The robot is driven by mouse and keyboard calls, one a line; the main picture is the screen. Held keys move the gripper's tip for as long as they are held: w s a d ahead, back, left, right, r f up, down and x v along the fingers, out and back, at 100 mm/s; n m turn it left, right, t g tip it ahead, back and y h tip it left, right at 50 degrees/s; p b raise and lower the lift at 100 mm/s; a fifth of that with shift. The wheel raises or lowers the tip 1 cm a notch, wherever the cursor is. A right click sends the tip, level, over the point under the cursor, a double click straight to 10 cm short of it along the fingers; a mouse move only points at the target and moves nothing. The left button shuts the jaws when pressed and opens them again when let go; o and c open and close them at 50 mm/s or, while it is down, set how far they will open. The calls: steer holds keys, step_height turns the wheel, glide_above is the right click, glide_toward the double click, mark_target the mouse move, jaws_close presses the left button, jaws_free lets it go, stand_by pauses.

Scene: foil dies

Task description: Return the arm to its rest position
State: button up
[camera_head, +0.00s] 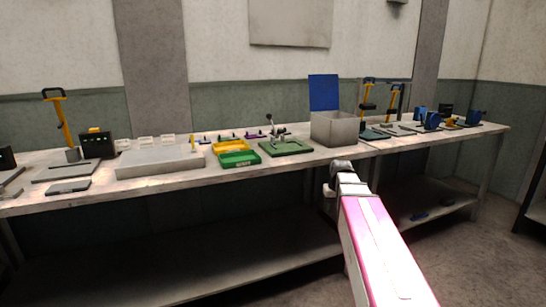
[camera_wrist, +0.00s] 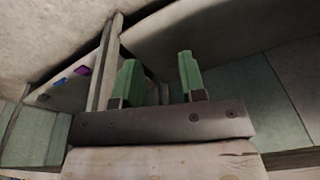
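My arm (camera_head: 375,245) reaches forward from the lower right in the head view. Its far end stands in front of the workbench's front edge, below the grey box; the fingers cannot be made out there. In the wrist view my gripper (camera_wrist: 158,82) shows two green fingers spread apart with an empty gap between them. The wrist picture is tilted, with the bench and wall at odd angles. Nothing is held.
The long workbench (camera_head: 215,178) carries a grey box (camera_head: 335,129) with a raised blue lid, green (camera_head: 240,159) and yellow (camera_head: 229,147) trays, a green-based press (camera_head: 286,148) and a grey slab (camera_head: 160,165). A lower shelf (camera_head: 180,245) runs beneath. Floor shows at the right.

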steer(key=s+a+f, duration=0.2)
steer(key=s+f, duration=0.6)
steer(key=s+a+f+g, duration=0.1)
steer(key=s+a+f, duration=0.2)
steer(key=s+f, duration=0.5)
steer(key=shift+s+a+f+m+g+h, duration=0.2)
steer(key=shift+f+m+g+h, duration=0.15)
steer(key=shift+f, duration=0.4)
